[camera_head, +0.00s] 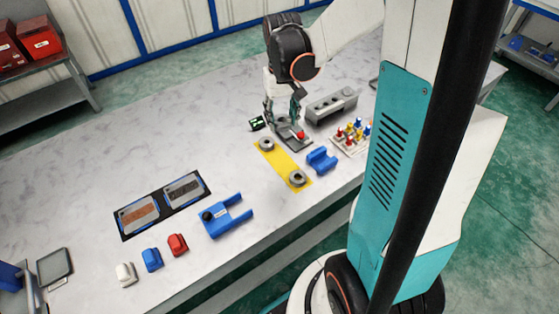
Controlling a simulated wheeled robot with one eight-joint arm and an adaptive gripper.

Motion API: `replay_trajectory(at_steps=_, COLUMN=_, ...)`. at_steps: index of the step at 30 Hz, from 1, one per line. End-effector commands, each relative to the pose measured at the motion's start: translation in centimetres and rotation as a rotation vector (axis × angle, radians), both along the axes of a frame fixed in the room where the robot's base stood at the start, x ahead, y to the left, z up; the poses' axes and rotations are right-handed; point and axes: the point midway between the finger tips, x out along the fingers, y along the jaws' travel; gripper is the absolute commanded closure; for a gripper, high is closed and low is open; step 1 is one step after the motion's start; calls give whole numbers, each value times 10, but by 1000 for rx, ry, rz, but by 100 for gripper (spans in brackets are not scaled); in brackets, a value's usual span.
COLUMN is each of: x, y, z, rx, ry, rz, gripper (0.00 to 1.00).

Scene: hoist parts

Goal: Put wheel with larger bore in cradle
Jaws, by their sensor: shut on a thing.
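Two grey ring-shaped wheels lie on a yellow mat (281,164): the far wheel (267,144) at its back end and the near wheel (296,178) at its front end. Their bores are too small to compare. A blue block with a notch (321,160), which looks like the cradle, stands right of the mat and looks empty. My gripper (293,126) points down behind the mat, over a dark grey plate (290,144). It is shut on a small red thing (300,135) just above or at the plate; its fingers partly hide it. It is apart from both wheels.
A grey block with holes (331,104) and a board of coloured pegs (352,134) stand to the right. A small dark display (256,123) is left of the gripper. A blue forked fixture (226,215) and dark panel (163,205) lie left. The table's back left is clear.

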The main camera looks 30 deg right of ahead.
Motion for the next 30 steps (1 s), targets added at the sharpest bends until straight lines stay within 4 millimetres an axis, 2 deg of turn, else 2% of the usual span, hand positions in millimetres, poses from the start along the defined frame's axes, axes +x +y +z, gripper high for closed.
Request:
replay_trajectory(at_steps=1, x=1, y=0, z=-17, rx=0, ry=0, rz=0, gripper=95)
replay_trajectory(at_steps=3, x=1, y=0, z=-35, rx=0, ry=0, rz=0, gripper=95)
replay_trajectory(at_steps=12, x=1, y=0, z=-105, rx=0, ry=0, rz=-1, gripper=95)
replay_trajectory(at_steps=16, x=1, y=0, z=-124, rx=0, ry=0, rz=-1, gripper=95)
replay_trajectory(at_steps=23, x=1, y=0, z=-137, rx=0, ry=0, rz=-1, gripper=95)
replay_trajectory(at_steps=30, x=1, y=0, z=-171, rx=0, ry=0, rz=-1, gripper=95)
